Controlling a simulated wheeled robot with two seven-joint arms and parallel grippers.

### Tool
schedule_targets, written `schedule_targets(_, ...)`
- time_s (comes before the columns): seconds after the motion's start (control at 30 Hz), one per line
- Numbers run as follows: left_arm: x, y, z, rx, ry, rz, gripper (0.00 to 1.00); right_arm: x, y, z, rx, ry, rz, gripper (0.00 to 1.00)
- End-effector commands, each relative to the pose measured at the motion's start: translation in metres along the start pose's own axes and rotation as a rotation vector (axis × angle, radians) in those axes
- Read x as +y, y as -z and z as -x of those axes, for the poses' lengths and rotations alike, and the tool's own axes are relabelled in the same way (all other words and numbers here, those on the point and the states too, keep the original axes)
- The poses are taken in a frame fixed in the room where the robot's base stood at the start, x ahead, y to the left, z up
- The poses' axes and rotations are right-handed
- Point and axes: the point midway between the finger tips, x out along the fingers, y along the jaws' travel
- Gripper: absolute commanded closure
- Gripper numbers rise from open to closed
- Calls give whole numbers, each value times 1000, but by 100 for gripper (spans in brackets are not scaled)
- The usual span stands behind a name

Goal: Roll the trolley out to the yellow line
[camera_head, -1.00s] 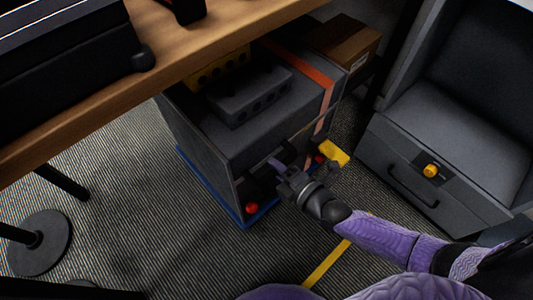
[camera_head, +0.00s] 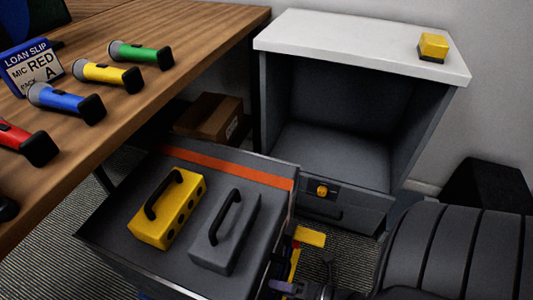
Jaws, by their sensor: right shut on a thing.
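The trolley (camera_head: 115,222) is a dark grey box with an orange stripe across its top. It stands beside the wooden bench and partly beneath its edge. A yellow case (camera_head: 160,232) and a grey case (camera_head: 212,255), each with a black handle, lie on top. My right gripper (camera_head: 288,288) is at the bottom edge, low by the trolley's front right side. It is shut, apparently on the trolley's handle, but the grip is mostly hidden. A thin yellow strip (camera_head: 294,264) shows beside it; I cannot tell whether this is the floor line. My left gripper is out of view.
A yellow tab (camera_head: 310,236) is by the trolley's right side. An open grey cabinet (camera_head: 362,50) with a white top and a yellow block (camera_head: 432,46) stands behind right. A cardboard box (camera_head: 210,118) is behind the trolley. Several microphones (camera_head: 108,75) lie on the bench.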

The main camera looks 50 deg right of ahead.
Motion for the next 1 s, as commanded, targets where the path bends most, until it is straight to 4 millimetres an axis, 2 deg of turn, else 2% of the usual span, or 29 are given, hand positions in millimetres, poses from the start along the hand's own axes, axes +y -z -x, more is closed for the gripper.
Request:
schedule_targets(0.23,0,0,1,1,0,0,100,-4,0,13,-1,7,0,100)
schedule_targets(0.7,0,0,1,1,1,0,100,-5,0,15,-2,6,0,100)
schedule_targets(0.73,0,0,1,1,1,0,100,-5,0,15,-2,6,0,68)
schedule_targets(0.8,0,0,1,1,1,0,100,-5,0,15,-2,6,0,53)
schedule_targets(0.87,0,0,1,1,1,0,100,-4,0,15,-2,4,0,40)
schedule_targets(1.0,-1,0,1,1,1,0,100,-4,0,15,-1,3,0,40)
